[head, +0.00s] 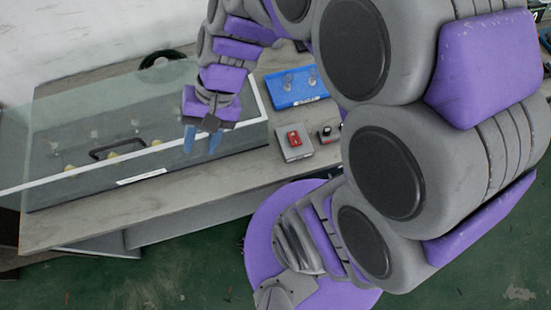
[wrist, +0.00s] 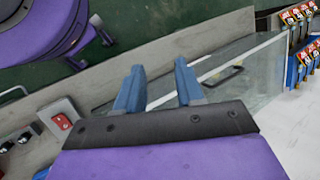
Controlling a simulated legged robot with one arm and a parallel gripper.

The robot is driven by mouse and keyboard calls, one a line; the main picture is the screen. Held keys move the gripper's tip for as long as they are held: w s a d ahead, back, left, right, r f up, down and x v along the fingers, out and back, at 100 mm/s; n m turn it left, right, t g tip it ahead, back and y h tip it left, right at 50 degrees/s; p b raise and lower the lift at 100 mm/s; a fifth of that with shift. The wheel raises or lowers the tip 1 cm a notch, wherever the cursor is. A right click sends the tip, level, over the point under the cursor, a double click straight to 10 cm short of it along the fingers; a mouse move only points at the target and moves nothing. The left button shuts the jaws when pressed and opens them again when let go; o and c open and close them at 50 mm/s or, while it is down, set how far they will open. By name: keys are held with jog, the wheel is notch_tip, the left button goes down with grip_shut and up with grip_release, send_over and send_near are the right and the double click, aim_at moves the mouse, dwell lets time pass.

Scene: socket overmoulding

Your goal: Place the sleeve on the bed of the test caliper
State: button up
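My gripper (head: 202,143) is above the bench, in front of the glass cover. Its two blue fingers are apart, with nothing between them; this also shows in the wrist view (wrist: 159,76). A blue tray (head: 292,98) lies on the bench to the right of my gripper, with two small grey round parts (head: 311,84) on it. I cannot tell whether either is the sleeve. I cannot make out the test caliper in either view. Small yellowish parts (head: 112,158) show blurred through the glass.
A glass cover (head: 85,125) with a white edge and black handle (head: 118,148) spans the bench's left part. A grey box with a red switch (head: 294,139) and a black knob (head: 326,132) stand near the front edge. Blue bins (wrist: 303,60) show in the wrist view.

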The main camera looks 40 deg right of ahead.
jog(key=s+d+n+h, duration=0.4)
jog(key=s+d+h, duration=0.2)
jog(key=s+d, duration=0.3)
jog(key=s, duration=0.3)
jog(key=shift+s+f+n+g, duration=0.3)
jog(key=shift+f+g, duration=0.05)
jog(key=shift+g, duration=0.05)
